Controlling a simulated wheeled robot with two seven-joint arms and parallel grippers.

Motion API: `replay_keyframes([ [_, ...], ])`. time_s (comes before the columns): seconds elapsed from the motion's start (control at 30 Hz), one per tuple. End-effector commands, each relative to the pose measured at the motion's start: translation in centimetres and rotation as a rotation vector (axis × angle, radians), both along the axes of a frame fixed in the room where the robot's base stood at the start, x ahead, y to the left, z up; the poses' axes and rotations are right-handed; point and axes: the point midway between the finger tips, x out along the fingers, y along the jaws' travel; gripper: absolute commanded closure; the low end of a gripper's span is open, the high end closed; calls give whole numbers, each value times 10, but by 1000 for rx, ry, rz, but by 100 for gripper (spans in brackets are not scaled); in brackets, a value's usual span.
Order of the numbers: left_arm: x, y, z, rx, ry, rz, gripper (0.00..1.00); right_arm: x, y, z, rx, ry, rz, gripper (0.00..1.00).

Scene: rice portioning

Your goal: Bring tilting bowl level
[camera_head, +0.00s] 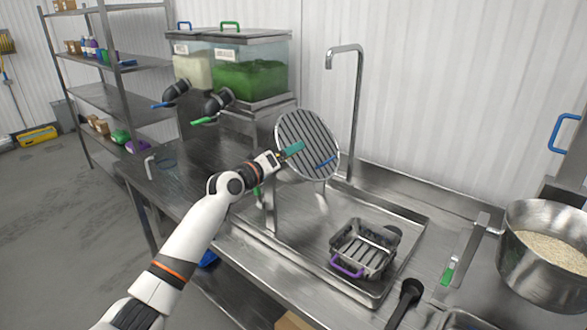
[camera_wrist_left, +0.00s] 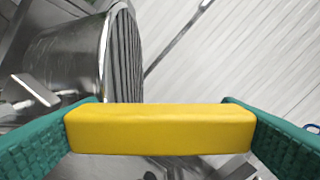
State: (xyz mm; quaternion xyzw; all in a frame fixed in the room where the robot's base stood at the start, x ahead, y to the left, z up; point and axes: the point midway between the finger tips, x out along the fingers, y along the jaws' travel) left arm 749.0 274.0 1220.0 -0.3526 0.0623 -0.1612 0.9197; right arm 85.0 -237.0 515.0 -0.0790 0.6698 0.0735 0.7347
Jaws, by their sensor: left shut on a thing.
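The tilting bowl (camera_head: 310,143) is a round steel vessel with a ribbed, grille-like face, standing behind the sink's left edge. It is tipped so that its face is turned toward me, nearly upright. In the left wrist view, the bowl's steel side and ribbed face (camera_wrist_left: 82,52) show at upper left. My left gripper (camera_head: 290,151), with teal fingers, is in front of the bowl's left part. In the left wrist view it is shut on a yellow handle (camera_wrist_left: 160,128) lying between its fingers. Where the handle joins the bowl is hidden. My right gripper is not in view.
A sink (camera_head: 305,248) with a purple-handled basket (camera_head: 364,252) lies in front. A tall faucet (camera_head: 357,100) stands behind. A steel pot of rice (camera_head: 535,290) is at right. Dispensers with white and green contents (camera_head: 250,80) stand at back left.

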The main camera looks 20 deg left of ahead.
Motion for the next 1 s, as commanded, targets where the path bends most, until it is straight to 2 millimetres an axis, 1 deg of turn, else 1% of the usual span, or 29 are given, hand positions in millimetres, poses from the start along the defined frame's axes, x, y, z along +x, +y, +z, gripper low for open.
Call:
replay_keyframes([
  [0.03, 1, 3, 7, -48, 13, 0, 54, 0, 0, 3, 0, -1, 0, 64],
  [0.1, 3, 8, 13, -112, 35, -1, 54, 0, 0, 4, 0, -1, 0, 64],
  [0.37, 11, 30, 28, -346, 119, -1, 54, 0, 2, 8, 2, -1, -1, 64],
  [0.7, 21, 58, 38, -614, 216, -3, 54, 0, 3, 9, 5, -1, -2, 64],
  [1.0, 27, 74, 39, -758, 269, -2, 54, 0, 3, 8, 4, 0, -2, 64],
])
